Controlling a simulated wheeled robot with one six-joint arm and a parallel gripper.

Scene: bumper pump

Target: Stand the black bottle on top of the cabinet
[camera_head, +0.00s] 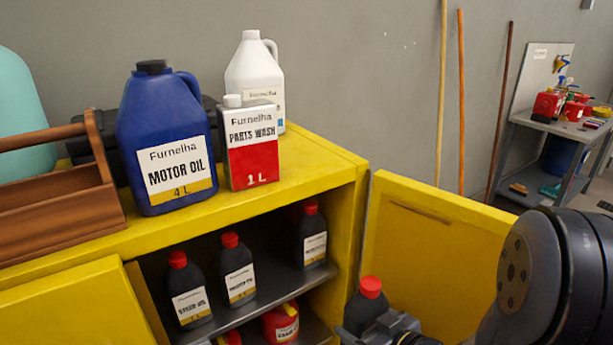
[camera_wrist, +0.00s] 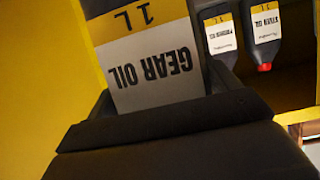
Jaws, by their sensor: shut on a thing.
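A black bottle with a red cap (camera_head: 367,304) is held by my gripper (camera_head: 392,330) in front of the cabinet's right side. Its white and yellow label, "Gear Oil 1L" (camera_wrist: 155,60), appears upside down in the wrist view. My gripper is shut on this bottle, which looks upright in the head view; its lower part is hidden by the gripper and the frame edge. The yellow cabinet (camera_head: 318,160) stands with its doors open. Its top has a bare strip at the front right, beside the parts wash can.
On the cabinet top stand a blue motor oil jug (camera_head: 165,115), a red and white parts wash can (camera_head: 252,150), a white jug (camera_head: 254,75) and a wooden tool carrier (camera_head: 60,200). Several black bottles (camera_head: 238,268) stand inside. The open right door (camera_head: 425,240) is near the gripper.

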